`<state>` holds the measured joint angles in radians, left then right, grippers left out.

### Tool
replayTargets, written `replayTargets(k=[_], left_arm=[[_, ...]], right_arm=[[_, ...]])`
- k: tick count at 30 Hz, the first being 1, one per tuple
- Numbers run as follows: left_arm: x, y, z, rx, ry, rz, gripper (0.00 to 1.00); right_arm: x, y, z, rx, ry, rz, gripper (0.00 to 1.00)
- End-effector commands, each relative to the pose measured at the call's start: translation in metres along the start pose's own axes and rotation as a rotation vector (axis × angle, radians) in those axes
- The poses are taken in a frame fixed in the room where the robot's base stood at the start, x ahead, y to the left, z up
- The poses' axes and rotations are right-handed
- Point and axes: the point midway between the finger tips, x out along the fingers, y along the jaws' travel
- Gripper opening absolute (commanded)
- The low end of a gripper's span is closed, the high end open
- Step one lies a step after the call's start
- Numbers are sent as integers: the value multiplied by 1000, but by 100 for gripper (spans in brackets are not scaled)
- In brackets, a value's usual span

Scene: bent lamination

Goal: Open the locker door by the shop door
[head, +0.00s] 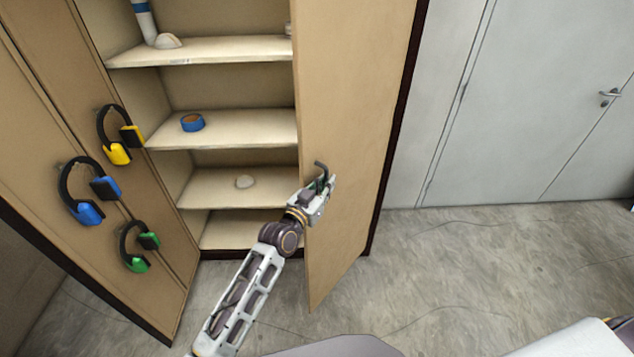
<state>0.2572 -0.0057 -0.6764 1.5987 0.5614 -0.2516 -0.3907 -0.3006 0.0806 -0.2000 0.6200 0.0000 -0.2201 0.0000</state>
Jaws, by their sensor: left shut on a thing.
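The locker door by the shop door (350,110) is a tall tan panel in the head view. It stands partly open, its free edge swung out towards me and its hinge side at the dark frame on the right. My left gripper (322,187) is at the door's outer face, close to the free edge, and is shut on the door's handle. The fingers largely hide the handle. The grey shop door (560,90) to the right is closed. My right gripper is out of view.
The other locker door (60,130) stands open at left, with yellow, blue and green ear defenders hanging on it. Inside are shelves (235,130), one holding a blue tape roll (192,122). The grey floor (450,260) right of the locker is clear.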

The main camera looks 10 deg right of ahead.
Motion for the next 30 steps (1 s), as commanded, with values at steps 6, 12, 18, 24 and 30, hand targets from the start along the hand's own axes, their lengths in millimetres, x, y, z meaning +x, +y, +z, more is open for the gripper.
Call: replayTargets(k=[6, 12, 18, 24, 30], left_arm=[[0, 0, -2, 0, 5, 0, 0], [0, 0, -2, 0, 5, -1, 23], [0, 0, -1, 0, 3, -1, 32], [0, 0, -1, 0, 2, -1, 32], [-5, -1, 0, 0, 1, -1, 32]], right_arm=[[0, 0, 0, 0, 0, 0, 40], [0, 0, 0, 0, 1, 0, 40], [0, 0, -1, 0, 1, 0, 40], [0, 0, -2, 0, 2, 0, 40], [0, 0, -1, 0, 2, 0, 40]])
